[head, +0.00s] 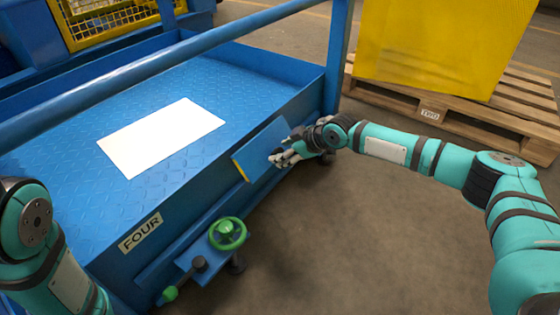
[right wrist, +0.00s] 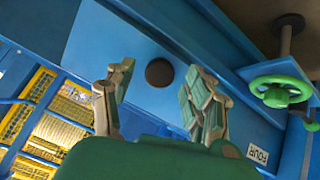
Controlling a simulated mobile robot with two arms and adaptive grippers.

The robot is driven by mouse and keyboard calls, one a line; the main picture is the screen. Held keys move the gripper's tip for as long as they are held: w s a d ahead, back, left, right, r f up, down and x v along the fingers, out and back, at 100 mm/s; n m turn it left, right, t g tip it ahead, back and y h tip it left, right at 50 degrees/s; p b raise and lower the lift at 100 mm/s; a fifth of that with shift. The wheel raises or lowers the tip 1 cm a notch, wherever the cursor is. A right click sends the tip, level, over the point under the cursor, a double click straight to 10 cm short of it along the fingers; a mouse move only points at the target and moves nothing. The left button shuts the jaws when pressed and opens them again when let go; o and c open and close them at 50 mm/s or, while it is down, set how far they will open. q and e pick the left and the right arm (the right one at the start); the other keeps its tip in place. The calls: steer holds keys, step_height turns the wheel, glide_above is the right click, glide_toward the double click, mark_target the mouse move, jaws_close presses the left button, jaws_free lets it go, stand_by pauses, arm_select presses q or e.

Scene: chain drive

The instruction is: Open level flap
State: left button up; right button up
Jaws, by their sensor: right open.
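A blue flap-like panel (head: 262,148) with a yellow edge is on the side of the blue machine, near its right corner. It looks angled out from the wall, but I cannot tell how far. My right gripper (head: 284,158) is open at the panel's right side; contact is unclear. In the right wrist view, a lighter blue panel (right wrist: 135,55) with a dark round knob or disc (right wrist: 159,72) shows beyond the open fingers of the right gripper (right wrist: 160,98). Nothing is between the fingers. My left arm shows at lower left, but its gripper is out of view.
A blue rail (head: 190,48) crosses above the deck with a white sheet (head: 160,137). A pallet (head: 450,120) carries a yellow block. The floor in front is clear.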

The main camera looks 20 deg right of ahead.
steer(key=shift+b+x, duration=0.3)
steer(key=shift+x, duration=0.75)
jaws_close()
